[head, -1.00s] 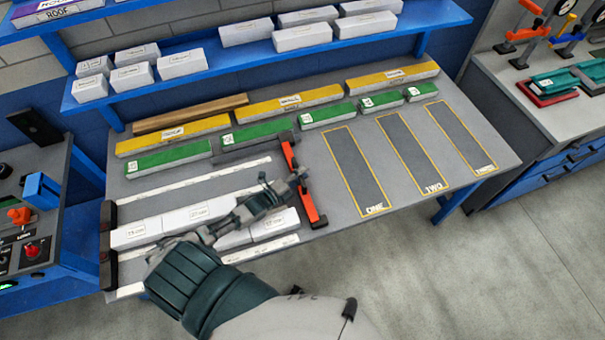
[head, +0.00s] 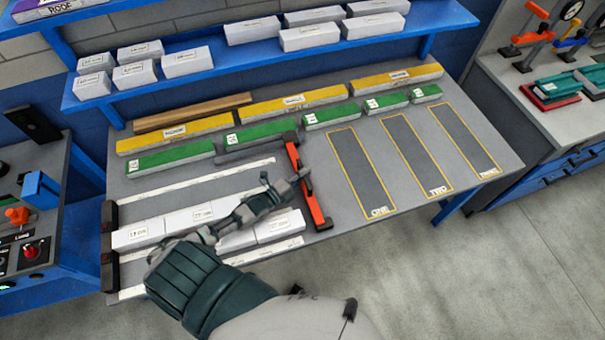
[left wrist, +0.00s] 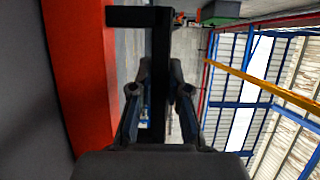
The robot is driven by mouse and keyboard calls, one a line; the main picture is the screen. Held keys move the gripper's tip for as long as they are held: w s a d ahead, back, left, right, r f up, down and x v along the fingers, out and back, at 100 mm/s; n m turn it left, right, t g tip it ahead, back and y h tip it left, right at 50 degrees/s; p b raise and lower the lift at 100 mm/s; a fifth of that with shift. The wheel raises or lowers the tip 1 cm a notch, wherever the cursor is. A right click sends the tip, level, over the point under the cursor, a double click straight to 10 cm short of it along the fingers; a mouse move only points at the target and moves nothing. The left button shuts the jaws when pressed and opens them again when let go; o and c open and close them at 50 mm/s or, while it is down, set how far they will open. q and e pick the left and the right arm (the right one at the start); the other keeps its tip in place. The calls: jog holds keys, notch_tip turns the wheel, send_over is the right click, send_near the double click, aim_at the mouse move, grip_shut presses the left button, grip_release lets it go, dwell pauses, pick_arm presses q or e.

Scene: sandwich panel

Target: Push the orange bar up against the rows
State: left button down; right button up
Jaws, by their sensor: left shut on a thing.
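The orange bar (head: 315,202) lies across the right ends of the rows on the table, with black parts at its ends. The front row of white blocks (head: 280,226) ends close beside the bar; I cannot tell if they touch. Another row of white blocks (head: 165,225) is partly hidden by my arm. My left gripper (head: 299,180) is at the middle of the bar. In the left wrist view its fingers (left wrist: 160,75) are shut on a black upright handle (left wrist: 160,40), with the orange bar (left wrist: 80,80) beside it. My right gripper is not in view.
Black end stops (head: 110,228) stand at the rows' left ends. Green blocks (head: 262,131) and yellow blocks (head: 292,100) line the back of the table. Marked lanes (head: 362,172) to the right are empty. A blue shelf (head: 220,70) with white boxes is behind.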

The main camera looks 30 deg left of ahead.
pick_arm(q)
jog(key=shift+s+f, duration=0.25)
jog(key=shift+s, duration=0.1)
jog(key=s+a+p, duration=0.1)
jog(key=s, duration=0.1)
jog(key=s+a, duration=0.1)
jog(key=shift+s+a+p, duration=0.35)
jog(key=shift+s+a, duration=0.05)
jog(key=s+a, duration=0.3)
jog(key=s, duration=0.1)
jog(key=s+a+p, duration=0.1)
jog(key=s+a, duration=0.3)
jog(key=s+a+p, duration=0.1)
jog(key=s+a, duration=0.2)
jog(key=s, duration=0.1)
jog(key=shift+s+a+f, duration=0.15)
jog(key=shift+s+a, duration=0.7)
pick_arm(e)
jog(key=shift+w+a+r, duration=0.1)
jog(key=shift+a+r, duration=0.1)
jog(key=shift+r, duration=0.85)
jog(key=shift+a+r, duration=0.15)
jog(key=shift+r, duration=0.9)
pick_arm(q)
jog(key=c, duration=1.1)
grip_release()
jog(key=shift+r, duration=0.2)
jog(key=shift+p, duration=0.3)
jog(key=shift+a, duration=0.1)
